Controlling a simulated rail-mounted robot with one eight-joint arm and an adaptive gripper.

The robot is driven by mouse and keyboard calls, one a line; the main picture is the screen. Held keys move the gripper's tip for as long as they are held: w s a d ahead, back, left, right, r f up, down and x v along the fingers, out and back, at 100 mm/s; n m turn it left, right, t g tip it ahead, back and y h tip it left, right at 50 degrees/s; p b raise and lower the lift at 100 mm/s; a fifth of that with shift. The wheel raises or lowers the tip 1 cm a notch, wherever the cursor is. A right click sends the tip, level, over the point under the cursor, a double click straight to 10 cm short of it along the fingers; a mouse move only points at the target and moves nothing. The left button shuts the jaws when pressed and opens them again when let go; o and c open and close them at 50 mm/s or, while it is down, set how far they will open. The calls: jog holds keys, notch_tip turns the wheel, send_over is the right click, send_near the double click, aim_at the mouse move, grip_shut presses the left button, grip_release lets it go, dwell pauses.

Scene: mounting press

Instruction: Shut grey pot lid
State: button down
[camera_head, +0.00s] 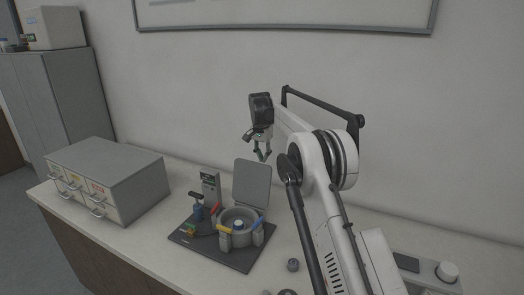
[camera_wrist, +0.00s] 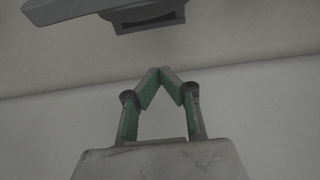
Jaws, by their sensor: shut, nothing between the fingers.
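The grey pot (camera_head: 223,216) stands on a dark base plate on the counter. Its flat grey lid (camera_head: 252,183) stands open, nearly upright, at the back of the pot. My gripper (camera_head: 263,157) is shut and empty, pointing down just above the lid's top edge; I cannot tell whether it touches the lid. In the wrist view the green fingers of my gripper (camera_wrist: 163,73) meet at their tips with nothing between them. A grey shape (camera_wrist: 80,10) crosses the top of that view; I cannot tell for sure what it is.
A drawer cabinet (camera_head: 110,175) stands left on the counter. A small round part (camera_head: 293,265) lies to the right.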

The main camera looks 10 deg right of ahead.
jog(key=s+a+f, duration=0.1)
jog(key=s+a+f+p, duration=0.1)
jog(key=f, duration=0.1)
jog(key=shift+s+f, duration=0.25)
jog(key=shift+s, duration=0.1)
jog(key=shift+s, duration=0.1)
dwell(0.6)
